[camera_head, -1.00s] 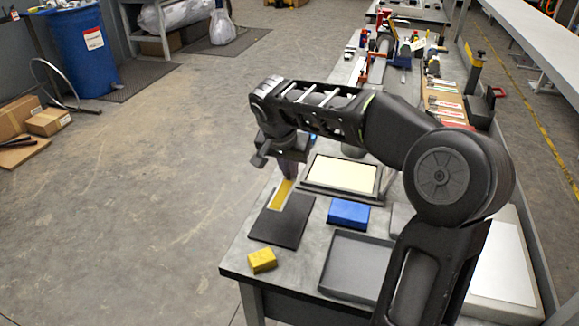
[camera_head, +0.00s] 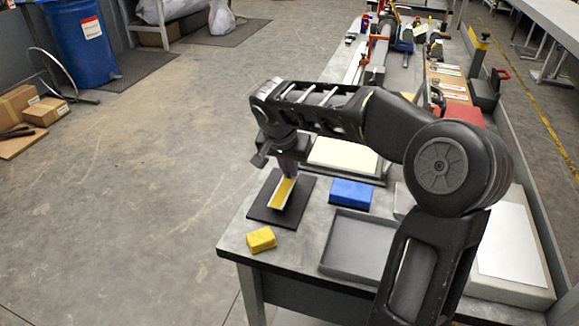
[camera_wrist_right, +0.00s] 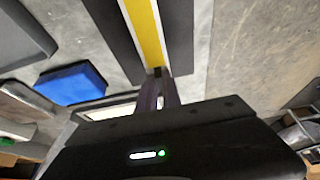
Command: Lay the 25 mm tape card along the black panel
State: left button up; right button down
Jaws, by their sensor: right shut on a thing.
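The tape card (camera_head: 283,193) is a yellow strip with white edges, lying lengthwise over the middle of the black panel (camera_head: 261,196). My right gripper (camera_head: 288,170) is shut on the card's far end. In the right wrist view the card (camera_wrist_right: 146,28) runs up from the fingers (camera_wrist_right: 157,90), with the panel (camera_wrist_right: 184,45) showing on both sides of it. The card looks roughly parallel to the panel's long sides. I cannot tell whether it touches the panel. The fingertips partly hide the held end. My left gripper is not in view.
A yellow block (camera_head: 261,239) sits near the table's front left corner. A blue block (camera_head: 351,193) and an empty grey tray (camera_head: 357,246) are right of the panel. A cream board in a dark frame (camera_head: 343,153) lies behind. Tools crowd the far table.

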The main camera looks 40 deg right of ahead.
jog(key=shift+s+a, duration=0.1)
jog(key=shift+a, duration=0.05)
dwell(0.8)
jog(key=shift+f+b, duration=0.35)
jog(key=shift+b, duration=0.55)
dwell(0.6)
jog(key=shift+f+b, duration=0.25)
jog(key=shift+b, duration=0.05)
jog(key=shift+f+b, duration=0.1)
jog(key=shift+b, duration=0.25)
dwell(0.5)
jog(key=c, duration=1.5)
grip_release()
jog(key=shift+o, duration=0.5)
jog(key=o, duration=0.4)
jog(key=shift+o, duration=0.2)
